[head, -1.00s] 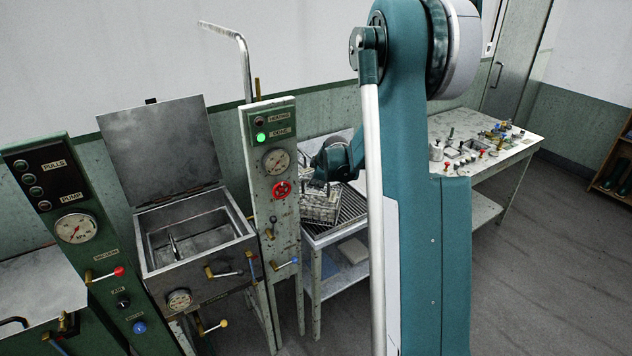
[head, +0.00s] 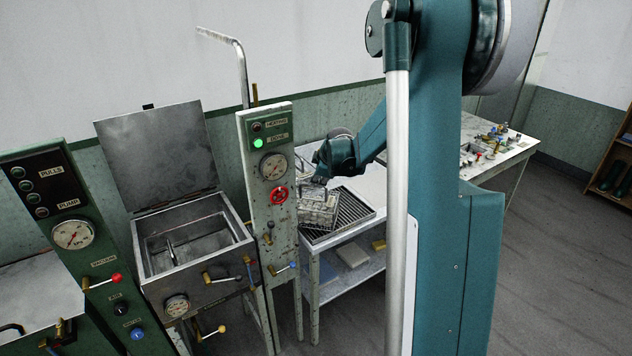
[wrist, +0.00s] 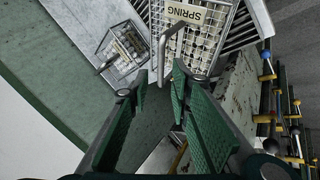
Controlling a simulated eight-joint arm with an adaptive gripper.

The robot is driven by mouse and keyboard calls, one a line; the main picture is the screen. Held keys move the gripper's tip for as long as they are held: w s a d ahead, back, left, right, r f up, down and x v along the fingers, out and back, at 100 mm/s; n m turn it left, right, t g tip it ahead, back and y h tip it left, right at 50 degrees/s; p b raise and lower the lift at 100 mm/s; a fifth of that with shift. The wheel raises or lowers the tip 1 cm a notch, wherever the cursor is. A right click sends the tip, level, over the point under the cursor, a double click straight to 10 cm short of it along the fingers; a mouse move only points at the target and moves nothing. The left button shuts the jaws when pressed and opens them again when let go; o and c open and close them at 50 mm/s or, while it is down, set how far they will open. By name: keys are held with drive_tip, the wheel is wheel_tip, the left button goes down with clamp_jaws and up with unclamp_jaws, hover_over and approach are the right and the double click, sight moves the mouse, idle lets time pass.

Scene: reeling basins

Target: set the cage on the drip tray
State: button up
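The cage (head: 318,212), a pale wire basket, rests on the left part of the drip tray (head: 352,213), a dark slatted tray on a side table. In the wrist view the cage (wrist: 204,45) carries a SPRING label and an upright metal handle, with the tray's slats (wrist: 245,30) beside and under it. The panel post hides part of the cage's left side in the head view. My gripper (head: 322,178) is just above the cage. In the wrist view its green fingers (wrist: 160,75) stand apart, with the handle close to their tips; I see no grip on it.
A smaller wire basket (wrist: 125,50) stands beside the cage on a pale metal surface. The panel post (head: 268,200) rises close on the left, with an open-lidded basin (head: 195,240) beyond. A bench (head: 500,150) with small fittings is behind my arm.

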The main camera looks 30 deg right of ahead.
drive_tip(key=shift+v, duration=2.15)
drive_tip(key=s+a+r+m, duration=0.2)
drive_tip(key=s+a+r, duration=0.3)
drive_tip(key=s+a, duration=0.4)
drive_tip(key=s+a+r+m, duration=0.3)
drive_tip(key=s+a+r, duration=0.3)
drive_tip(key=a, duration=0.6)
drive_tip(key=s+a+f+m, duration=0.1)
drive_tip(key=s+a, duration=0.3)
drive_tip(key=s, duration=0.4)
drive_tip(key=s+a+f+m, duration=0.1)
drive_tip(key=s+a+m, duration=0.1)
drive_tip(key=s+a, duration=0.3)
drive_tip(key=s+a+f+m+y, duration=0.1)
drive_tip(key=s+a, duration=0.4)
drive_tip(key=s, duration=0.7)
drive_tip(key=shift+m, duration=0.6)
drive_tip(key=shift+s+a+f, duration=0.1)
drive_tip(key=shift+a+f, duration=0.05)
drive_tip(key=shift+f, duration=0.1)
